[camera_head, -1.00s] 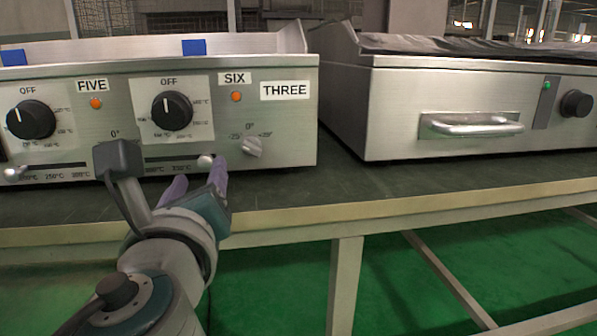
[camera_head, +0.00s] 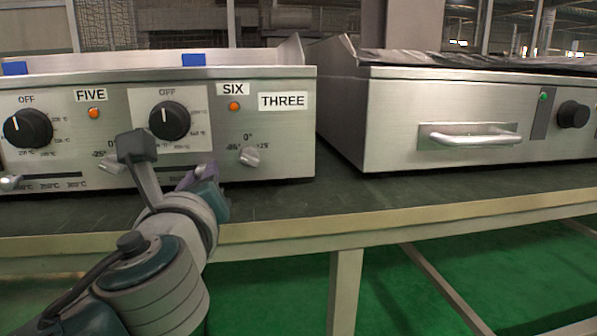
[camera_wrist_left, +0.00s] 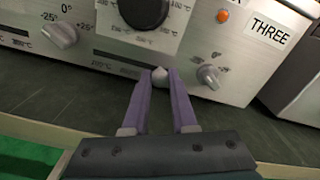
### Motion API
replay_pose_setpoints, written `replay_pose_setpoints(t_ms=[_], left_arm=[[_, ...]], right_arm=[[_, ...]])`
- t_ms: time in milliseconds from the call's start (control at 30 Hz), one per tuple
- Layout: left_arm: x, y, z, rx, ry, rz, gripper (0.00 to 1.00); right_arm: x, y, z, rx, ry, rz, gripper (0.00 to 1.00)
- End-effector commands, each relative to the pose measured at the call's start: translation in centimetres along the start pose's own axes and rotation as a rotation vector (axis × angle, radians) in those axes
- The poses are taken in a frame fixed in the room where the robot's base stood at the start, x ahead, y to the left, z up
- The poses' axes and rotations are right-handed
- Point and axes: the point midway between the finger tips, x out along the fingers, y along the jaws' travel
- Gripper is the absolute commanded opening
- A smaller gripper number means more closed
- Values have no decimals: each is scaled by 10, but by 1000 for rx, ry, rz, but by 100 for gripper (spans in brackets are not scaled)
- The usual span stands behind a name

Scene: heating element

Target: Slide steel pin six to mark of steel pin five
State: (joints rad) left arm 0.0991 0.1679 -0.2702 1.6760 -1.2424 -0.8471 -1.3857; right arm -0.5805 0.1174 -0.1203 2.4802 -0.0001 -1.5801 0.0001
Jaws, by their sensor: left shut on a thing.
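Steel pin six (camera_wrist_left: 160,74) is a rounded metal knob at the right part of its dark slot (camera_wrist_left: 122,60), below the SIX dial, in the left wrist view. My left gripper (camera_wrist_left: 160,80) has purple fingers shut on this pin, with its tip showing between the fingertips. In the head view my left gripper (camera_head: 203,174) covers pin six and much of its scale. Steel pin five (camera_head: 10,183) is at the left end of its slot (camera_head: 55,176), under the FIVE dial. My right gripper is not in view.
The steel appliance (camera_head: 285,145) labelled THREE stands on a dark table (camera_head: 290,205). A small tilt knob (camera_head: 249,157) sits just right of pin six. Another steel appliance (camera_head: 350,120) with a bar handle (camera_head: 475,135) stands to the right. The table front is clear.

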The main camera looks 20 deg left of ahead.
Motion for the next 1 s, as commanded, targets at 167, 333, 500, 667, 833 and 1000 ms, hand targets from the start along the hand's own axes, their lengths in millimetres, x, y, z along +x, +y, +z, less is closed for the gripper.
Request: replay_pose_setpoints(t_ms=[167, 333, 500, 667, 833, 1000], left_arm=[[0, 0, 0, 0, 0, 0, 0], [0, 0, 0, 0, 0, 0, 0], [0, 0, 0, 0, 0, 0, 0], [0, 0, 0, 0, 0, 0, 0], [0, 0, 0, 0, 0, 0, 0], [0, 0, 0, 0, 0, 0, 0]], right_arm=[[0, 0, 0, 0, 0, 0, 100], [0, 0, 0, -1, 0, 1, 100], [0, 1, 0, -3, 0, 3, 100], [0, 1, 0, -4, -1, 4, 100], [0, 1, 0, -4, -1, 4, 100], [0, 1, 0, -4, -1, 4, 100]])
